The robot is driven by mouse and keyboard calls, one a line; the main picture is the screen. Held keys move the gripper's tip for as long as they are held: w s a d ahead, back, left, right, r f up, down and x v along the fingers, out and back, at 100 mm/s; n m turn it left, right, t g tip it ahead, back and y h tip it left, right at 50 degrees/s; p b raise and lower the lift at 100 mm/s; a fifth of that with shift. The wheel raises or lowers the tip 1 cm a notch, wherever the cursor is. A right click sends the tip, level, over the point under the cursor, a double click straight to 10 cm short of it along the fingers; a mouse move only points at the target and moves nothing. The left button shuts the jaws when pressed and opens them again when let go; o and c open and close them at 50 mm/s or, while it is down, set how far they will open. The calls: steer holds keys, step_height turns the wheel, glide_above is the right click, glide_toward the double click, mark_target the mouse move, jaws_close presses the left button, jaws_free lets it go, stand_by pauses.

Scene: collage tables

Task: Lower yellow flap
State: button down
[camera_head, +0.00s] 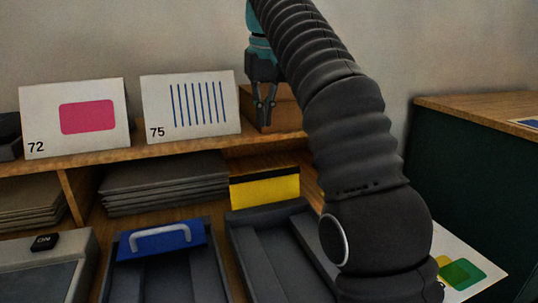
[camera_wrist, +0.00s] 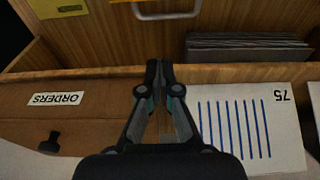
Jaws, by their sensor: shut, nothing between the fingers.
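The yellow flap (camera_head: 265,190) with a dark top edge stands raised at the back of a grey tray (camera_head: 262,249) in the head view. A yellow piece (camera_wrist: 58,8), seemingly the same flap, is cut off at the top left of the wrist view. My gripper (camera_head: 265,124) points down at shelf height, above and behind the flap, apart from it. In the wrist view my gripper (camera_wrist: 160,66) has its fingertips together with nothing between them.
Card 75 (camera_head: 190,104) and card 72 (camera_head: 74,117) stand on the wooden shelf. A brown box (camera_head: 286,111) labelled ORDERS in the wrist view is by my gripper. A blue flap (camera_head: 158,241) with a grey handle is left of the yellow one. My arm covers the right side.

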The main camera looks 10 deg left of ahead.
mark_target(264, 185)
step_height(264, 185, down, 9)
steer(key=s+d+b, duration=0.1)
steer(key=s, duration=0.1)
stand_by(0.9)
steer(key=shift+s+f+b, duration=0.1)
steer(key=shift+s+b, duration=0.1)
steer(key=shift+b, duration=0.35)
